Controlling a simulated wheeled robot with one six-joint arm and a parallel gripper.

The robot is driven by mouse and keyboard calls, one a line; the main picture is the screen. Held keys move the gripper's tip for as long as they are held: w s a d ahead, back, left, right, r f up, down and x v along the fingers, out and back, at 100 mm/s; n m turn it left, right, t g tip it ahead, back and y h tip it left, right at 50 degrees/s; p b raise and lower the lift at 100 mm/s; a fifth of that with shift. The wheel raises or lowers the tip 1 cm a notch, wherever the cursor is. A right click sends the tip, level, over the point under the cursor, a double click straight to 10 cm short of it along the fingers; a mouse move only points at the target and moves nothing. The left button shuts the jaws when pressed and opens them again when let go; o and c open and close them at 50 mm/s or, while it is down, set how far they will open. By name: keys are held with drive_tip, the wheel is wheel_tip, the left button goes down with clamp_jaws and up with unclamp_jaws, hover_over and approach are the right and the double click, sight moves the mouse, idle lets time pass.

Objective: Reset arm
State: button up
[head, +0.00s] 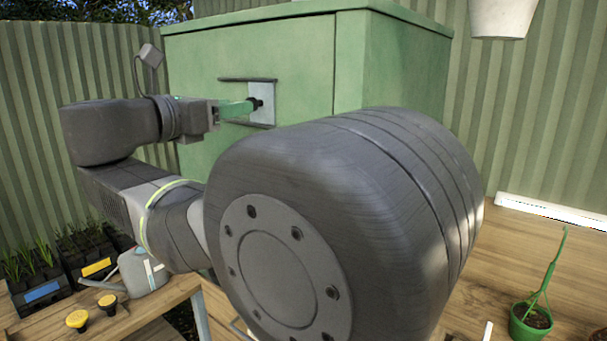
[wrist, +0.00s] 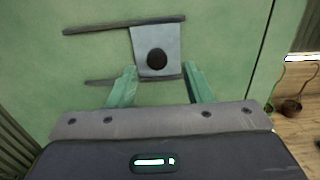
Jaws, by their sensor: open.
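My gripper (wrist: 160,88) has two green fingers, spread apart and empty in the wrist view. It points at the front of a green cabinet (head: 400,70). Between and just beyond the fingertips is a dark round knob (wrist: 157,60) on a grey plate (wrist: 146,38). In the head view my gripper (head: 250,106) reaches the plate (head: 262,92) from the left, with the fingertips close to the knob. I cannot tell whether they touch it. My arm's large dark joint hides the cabinet's lower part in the head view.
A wooden table at the lower left holds a grey watering can (head: 143,272), seedling trays (head: 42,292) and two yellow-topped items (head: 78,320). A potted plant (head: 532,318) stands at the lower right. A white pot (head: 502,18) is at the top right. Corrugated walls surround the cabinet.

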sight(256, 104)
drive_tip(key=shift+x, duration=1.85)
drive_tip(key=shift+f+p, duration=0.1)
drive_tip(key=shift+p, duration=0.2)
